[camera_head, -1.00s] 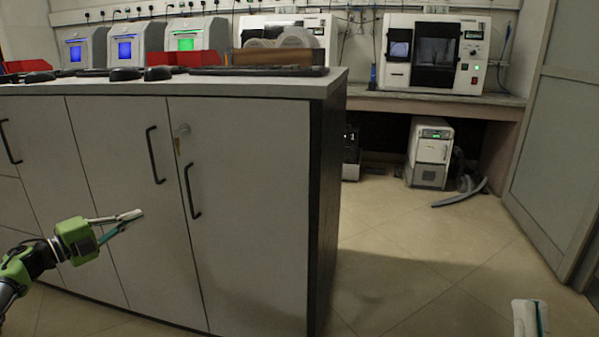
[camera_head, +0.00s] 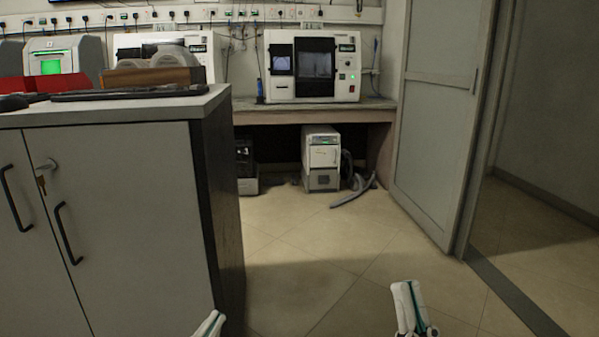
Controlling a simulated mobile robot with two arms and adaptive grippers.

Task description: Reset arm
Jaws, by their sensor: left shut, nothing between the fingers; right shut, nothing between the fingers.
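My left gripper (camera_head: 211,324) shows only its fingertips at the bottom edge, in front of the grey cabinet's right end. It is shut and empty. My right gripper (camera_head: 408,305) points up from the bottom edge, over the tiled floor. It is shut and empty, touching nothing in view. Most of both arms is out of the frame.
A grey cabinet (camera_head: 115,190) with a worktop fills the left. A white machine (camera_head: 312,66) stands on the back bench (camera_head: 335,105), with a smaller white unit (camera_head: 322,158) and hose below. A grey door (camera_head: 436,110) stands at right. The floor (camera_head: 325,255) between is clear.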

